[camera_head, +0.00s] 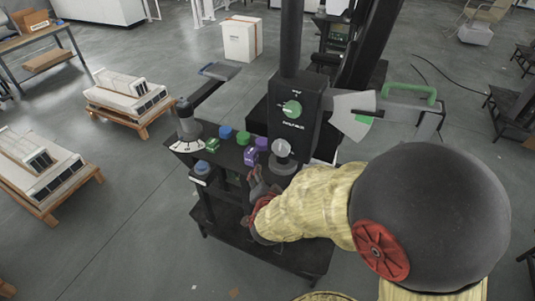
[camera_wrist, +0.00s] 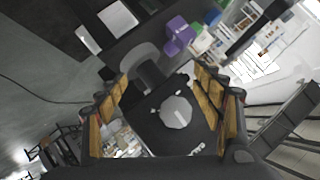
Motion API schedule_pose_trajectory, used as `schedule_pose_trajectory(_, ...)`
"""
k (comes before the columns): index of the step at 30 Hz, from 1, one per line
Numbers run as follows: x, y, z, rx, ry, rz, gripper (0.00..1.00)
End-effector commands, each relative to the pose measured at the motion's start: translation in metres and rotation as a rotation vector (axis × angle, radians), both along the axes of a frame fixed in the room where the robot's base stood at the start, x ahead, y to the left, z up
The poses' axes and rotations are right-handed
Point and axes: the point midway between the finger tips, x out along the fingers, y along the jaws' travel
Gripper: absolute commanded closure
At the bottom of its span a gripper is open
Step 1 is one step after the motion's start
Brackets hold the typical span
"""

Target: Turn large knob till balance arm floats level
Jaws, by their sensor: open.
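A black housing (camera_head: 294,125) on the lift column carries a green round dial (camera_head: 292,109) and, below it, a large grey knob (camera_head: 282,147). In the wrist view the pale, many-sided knob (camera_wrist: 175,112) shows between my finger pads, with dark housing around it. My gripper (camera_head: 262,184) is open, just below and left of the knob; contact cannot be told. The balance arm with a green handle (camera_head: 409,92) extends right of the housing, beside a white fan-shaped scale (camera_head: 352,112). It looks near level, but its exact tilt is unclear.
Purple blocks (camera_head: 251,156) and green and blue knobs stand on the black bench left of the housing, close to my gripper. A grey dial with a lever (camera_head: 188,128) stands at the bench's left end. Pallets of boxes (camera_head: 127,96) stand farther left, with open floor between.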

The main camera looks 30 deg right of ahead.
Motion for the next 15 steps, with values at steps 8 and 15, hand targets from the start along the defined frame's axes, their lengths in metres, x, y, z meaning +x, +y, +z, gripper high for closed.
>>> schedule_pose_trajectory(8, 0.004, -0.046, 0.061, -0.050, -0.252, -0.190, 0.33)
schedule_pose_trajectory(15, 0.020, -0.059, 0.058, -0.043, -0.270, -0.201, 0.33)
